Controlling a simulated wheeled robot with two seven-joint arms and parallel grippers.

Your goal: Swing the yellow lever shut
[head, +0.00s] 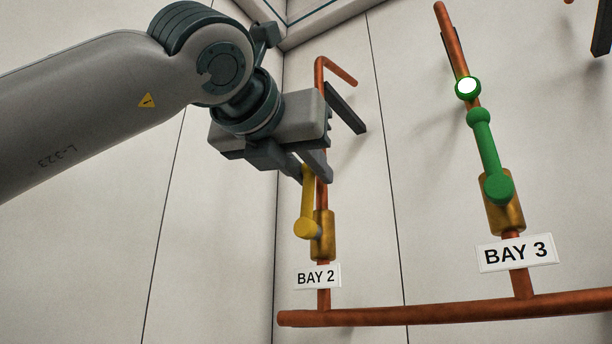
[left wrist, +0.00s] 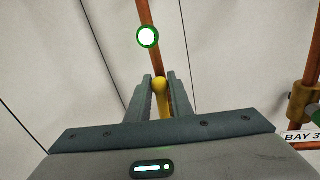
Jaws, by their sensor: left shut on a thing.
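The yellow lever (head: 307,203) sits on the brass valve body (head: 324,238) of the BAY 2 pipe. It points up, roughly along the copper pipe. My left gripper (head: 307,170) is at the lever's upper end and hides its tip in the head view. In the left wrist view the lever's round yellow end (left wrist: 160,85) is between the two fingers of my left gripper (left wrist: 161,92), which is shut on it. My right gripper is not in view.
A green lever (head: 487,152) stands on the BAY 3 pipe at the right, with a white-faced green ring (head: 467,88) above it. A copper pipe (head: 450,311) runs along the bottom. A BAY 2 sign (head: 317,276) hangs below the yellow lever's valve. Pale wall panels lie behind.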

